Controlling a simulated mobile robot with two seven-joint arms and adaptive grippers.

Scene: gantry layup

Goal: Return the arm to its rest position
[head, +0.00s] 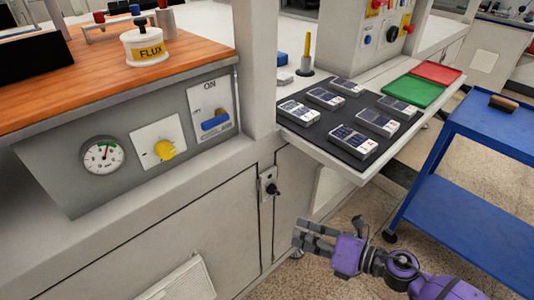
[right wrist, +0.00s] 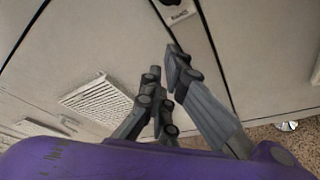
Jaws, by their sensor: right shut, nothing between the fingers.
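My right arm comes in from the bottom right of the head view, purple with grey fingers. Its gripper (head: 304,236) hangs in front of the white cabinet, below the shelf with the dark mat. The right wrist view also shows this gripper (right wrist: 164,72), its fingers shut with nothing held. Behind the fingers there are the cabinet front and a louvred vent (right wrist: 97,101). My left gripper is in neither view.
A shelf with a dark mat (head: 327,133) holds several small devices, a green tray (head: 411,91) and a red tray (head: 436,71). A blue cart (head: 470,208) stands right. A key switch (head: 269,186) sticks out of the cabinet. Speckled floor (head: 345,212) lies between cabinet and cart.

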